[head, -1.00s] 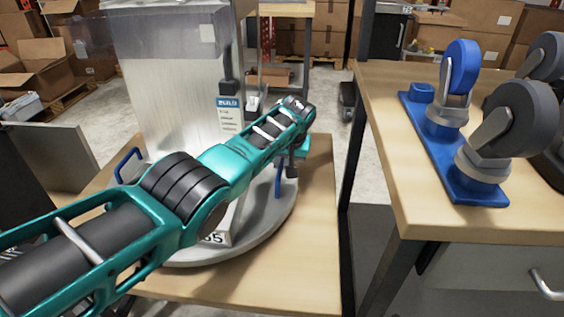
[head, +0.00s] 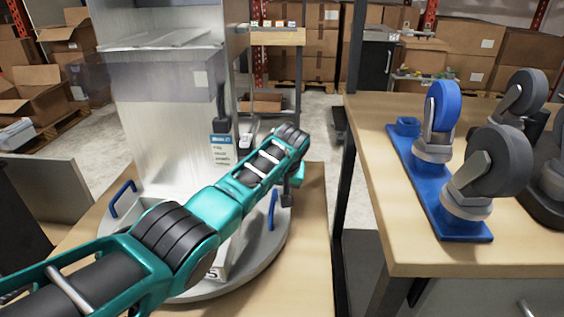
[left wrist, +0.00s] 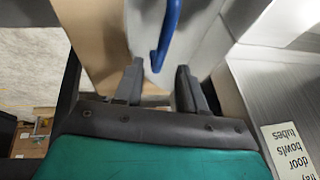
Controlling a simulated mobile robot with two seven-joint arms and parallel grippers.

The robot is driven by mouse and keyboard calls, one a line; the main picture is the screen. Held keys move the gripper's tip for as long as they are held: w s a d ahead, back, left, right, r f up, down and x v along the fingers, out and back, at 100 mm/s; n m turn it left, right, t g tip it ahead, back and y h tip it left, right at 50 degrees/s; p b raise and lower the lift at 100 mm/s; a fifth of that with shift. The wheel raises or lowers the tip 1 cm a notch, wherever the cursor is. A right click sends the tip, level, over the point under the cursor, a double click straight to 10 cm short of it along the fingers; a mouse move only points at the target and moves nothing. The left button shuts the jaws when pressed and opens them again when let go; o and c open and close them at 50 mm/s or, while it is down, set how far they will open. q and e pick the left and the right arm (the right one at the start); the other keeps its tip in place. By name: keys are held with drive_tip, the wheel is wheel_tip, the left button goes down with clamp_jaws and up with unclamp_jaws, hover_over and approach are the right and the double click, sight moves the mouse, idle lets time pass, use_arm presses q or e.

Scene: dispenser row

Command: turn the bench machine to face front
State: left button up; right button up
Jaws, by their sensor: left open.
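The bench machine (head: 170,130) is a tall, pale metal box with a clear upper part and a blue-headed label. It stands on a round grey turntable base (head: 272,243) with a blue handle at the left (head: 123,198) and another blue handle at the right (head: 273,209). My left arm crosses in front of the machine, hiding part of its lower front. My left gripper (head: 287,198) is open, pointing down beside the right handle. In the left wrist view a blue handle (left wrist: 166,35) lies just ahead of the gap between the fingers (left wrist: 158,88). Contact cannot be told. My right gripper is out of view.
A wooden table (head: 420,250) stands at the right, with a blue caster base (head: 420,180) and several wheels on it. A dark gap separates it from the machine's wooden bench (head: 305,260). Cardboard boxes (head: 50,90) stand behind at the left.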

use_arm(q)
drive_tip(key=p+v, duration=0.3)
drive_tip(key=v, duration=0.7)
drive_tip(key=shift+d, duration=0.1)
